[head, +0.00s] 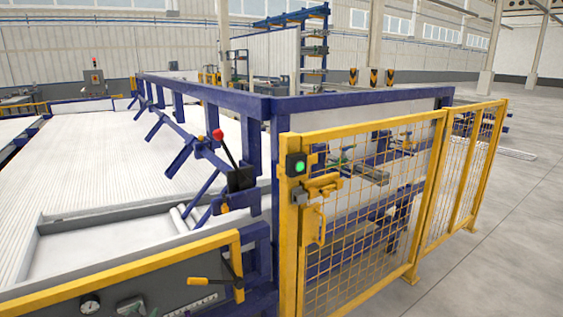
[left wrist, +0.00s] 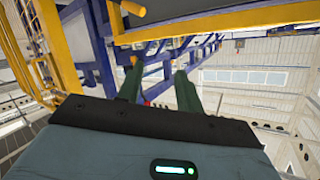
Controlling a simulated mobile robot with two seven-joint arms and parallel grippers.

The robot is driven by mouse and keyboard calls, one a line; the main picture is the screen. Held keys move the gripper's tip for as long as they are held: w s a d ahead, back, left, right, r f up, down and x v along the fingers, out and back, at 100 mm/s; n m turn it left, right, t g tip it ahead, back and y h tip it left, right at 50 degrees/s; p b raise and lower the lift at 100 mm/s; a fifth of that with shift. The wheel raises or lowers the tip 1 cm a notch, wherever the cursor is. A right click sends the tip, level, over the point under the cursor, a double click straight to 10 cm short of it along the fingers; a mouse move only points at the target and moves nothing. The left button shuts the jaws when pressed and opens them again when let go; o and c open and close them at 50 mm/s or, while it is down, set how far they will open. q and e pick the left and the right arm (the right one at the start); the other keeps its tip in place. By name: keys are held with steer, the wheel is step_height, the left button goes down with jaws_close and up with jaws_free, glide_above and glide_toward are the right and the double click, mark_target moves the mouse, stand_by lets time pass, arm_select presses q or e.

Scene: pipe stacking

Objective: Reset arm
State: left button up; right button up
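My left gripper (left wrist: 158,72) shows in the left wrist view. Its two dark green fingers stand well apart, with nothing held between them. Beyond the fingers are blue frame beams and yellow fence parts, apart from the fingertips as far as I can tell. I cannot make out either gripper in the head view. My right gripper is not in view.
A yellow mesh fence (head: 370,215) with a green-lit switch box (head: 297,165) stands in front. Behind it is a blue frame (head: 350,105). A red-knobbed lever (head: 218,135) and a yellow-tipped handle (head: 205,282) stick out. White pipes (head: 90,160) fill the left. Grey floor (head: 500,250) is clear at right.

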arm_select(q)
steer(key=s+d+f+g+h, duration=0.1)
steer(key=s+d+f+g, duration=0.1)
steer(key=s+d+f, duration=0.5)
steer(key=s+d+f+g, duration=0.1)
steer(key=s+d+f, duration=0.2)
steer(key=s, duration=0.8)
steer(key=s+d+f+g+h, duration=0.1)
steer(key=s+d+f, duration=0.1)
steer(key=s, duration=1)
steer(key=s+d+f+n+g+h, duration=0.1)
steer(key=s+d+f, duration=0.2)
steer(key=s, duration=0.8)
steer(key=shift+s+d+f+g, duration=0.3)
steer(key=shift+s+d+g, duration=0.05)
steer(key=shift+d+g, duration=0.1)
